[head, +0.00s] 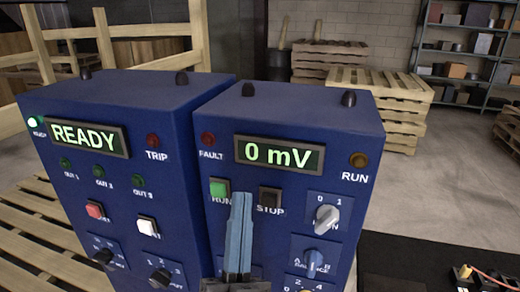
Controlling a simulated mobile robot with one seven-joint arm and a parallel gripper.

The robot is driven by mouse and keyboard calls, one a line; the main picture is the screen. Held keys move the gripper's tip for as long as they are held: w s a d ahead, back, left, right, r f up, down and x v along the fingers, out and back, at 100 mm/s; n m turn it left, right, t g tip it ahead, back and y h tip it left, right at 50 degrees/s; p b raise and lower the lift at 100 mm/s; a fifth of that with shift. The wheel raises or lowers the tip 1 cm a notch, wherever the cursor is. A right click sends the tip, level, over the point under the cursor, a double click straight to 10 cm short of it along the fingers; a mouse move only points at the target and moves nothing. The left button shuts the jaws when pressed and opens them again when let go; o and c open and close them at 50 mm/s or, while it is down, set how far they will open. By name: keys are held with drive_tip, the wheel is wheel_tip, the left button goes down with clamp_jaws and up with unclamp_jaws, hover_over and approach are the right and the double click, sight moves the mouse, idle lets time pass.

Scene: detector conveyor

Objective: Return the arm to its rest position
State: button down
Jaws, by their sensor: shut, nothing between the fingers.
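My gripper (238,240) is at the bottom middle of the head view, its two blue-grey fingers pressed together with nothing between them. It stands in front of the right blue control box (300,110), between the green RUN button (219,188) and the dark STOP button (270,200). I cannot tell whether it touches the panel. That box's display (279,154) reads 0 mV. The left blue box (120,100) shows READY on its display (87,138), with a green lamp lit at its upper left. The rest of my arm is mostly out of view.
The right box carries several knobs, including the BALANCE knob (316,257). Wooden pallets (375,90) are stacked behind, near a metal shelf (465,55) with boxes. A dark surface with a small yellow item (463,272) lies at lower right. Open floor shows at right.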

wheel_tip(320, 180, up, 16)
drive_tip(key=a+r+n+y, duration=0.1)
drive_tip(key=n+y, duration=0.4)
drive_tip(key=n, duration=0.1)
drive_tip(key=s+d+r+n+h, duration=0.1)
drive_tip(key=s+d+r+h, duration=0.1)
drive_tip(key=s+r, duration=0.5)
wheel_tip(320, 180, up, 3)
drive_tip(key=shift+d+r, duration=0.15)
drive_tip(key=shift+d, duration=0.2)
